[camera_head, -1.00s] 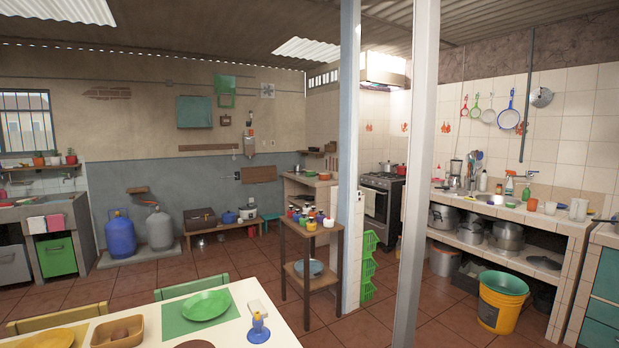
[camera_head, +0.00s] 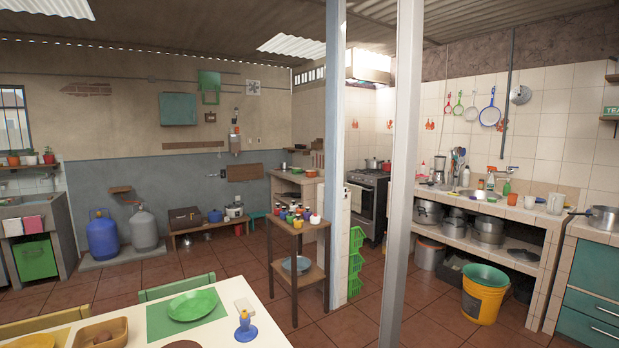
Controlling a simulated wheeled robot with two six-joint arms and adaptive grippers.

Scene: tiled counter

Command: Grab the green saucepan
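A small green pan (camera_head: 458,104), the only green one I see that could be the saucepan, hangs on the white tiled wall at the right. It hangs between a smaller red pan (camera_head: 448,107) and a white pan (camera_head: 472,109), above the tiled counter (camera_head: 500,211). A larger blue-rimmed pan (camera_head: 490,115) hangs further right. Neither of my grippers is in view.
Two tall posts (camera_head: 403,180) stand between me and the kitchen side. A white table (camera_head: 225,293) with a green plate (camera_head: 192,305) is at the front left. A yellow bucket (camera_head: 483,302) stands before the counter. A metal saucepan (camera_head: 603,218) sits at the far right.

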